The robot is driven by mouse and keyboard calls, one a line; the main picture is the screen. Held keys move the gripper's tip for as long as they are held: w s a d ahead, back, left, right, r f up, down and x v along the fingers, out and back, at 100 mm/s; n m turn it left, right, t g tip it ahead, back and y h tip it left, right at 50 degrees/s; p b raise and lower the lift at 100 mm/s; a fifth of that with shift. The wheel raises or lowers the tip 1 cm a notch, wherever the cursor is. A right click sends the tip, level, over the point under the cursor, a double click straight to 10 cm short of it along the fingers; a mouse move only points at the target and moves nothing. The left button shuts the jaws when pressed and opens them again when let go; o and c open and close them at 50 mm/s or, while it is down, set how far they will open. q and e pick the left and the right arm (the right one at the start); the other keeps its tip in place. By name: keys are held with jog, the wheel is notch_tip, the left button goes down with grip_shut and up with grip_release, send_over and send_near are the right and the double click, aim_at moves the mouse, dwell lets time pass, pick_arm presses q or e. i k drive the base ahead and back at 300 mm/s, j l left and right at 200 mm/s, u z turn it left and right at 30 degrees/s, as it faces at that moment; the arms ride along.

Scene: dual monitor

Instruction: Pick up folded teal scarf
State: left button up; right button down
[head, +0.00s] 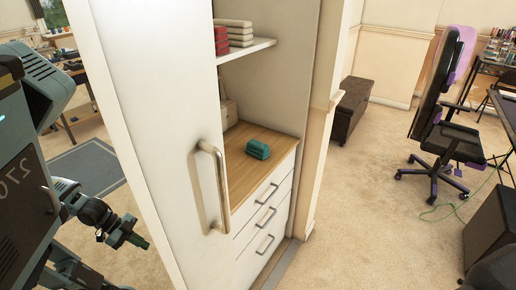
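The folded teal scarf (257,149) is a small, neat stack lying on the wooden top (272,138) of a drawer unit inside a white cabinet. Nothing touches it. An arm that looks like mine comes in from the left, and the gripper (138,241) at its end is low at the left, beside the lower edge of the cabinet door. It is far from the scarf, with the door between them. It is too small to tell if it is open. My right gripper is not in view.
The white cabinet door (150,100) with its long handle (212,190) stands left of the scarf. A shelf (246,50) above holds red and cream folded items (234,34). Drawers (267,205) are below. An office chair (445,120) stands right; carpet between is clear.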

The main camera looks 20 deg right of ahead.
aim_at(257, 149)
jog(key=i+l+u, duration=0.15)
jog(key=i+l, duration=0.15)
jog(key=l, duration=0.55)
jog(key=i+l+u, duration=0.15)
jog(key=l, duration=0.75)
jog(key=i+l+u, duration=0.2)
jog(key=l, duration=0.75)
jog(key=i+l+u, duration=0.15)
jog(key=l, duration=0.75)
jog(key=l+u, duration=0.15)
jog(key=l, duration=0.8)
jog(key=i, duration=0.1)
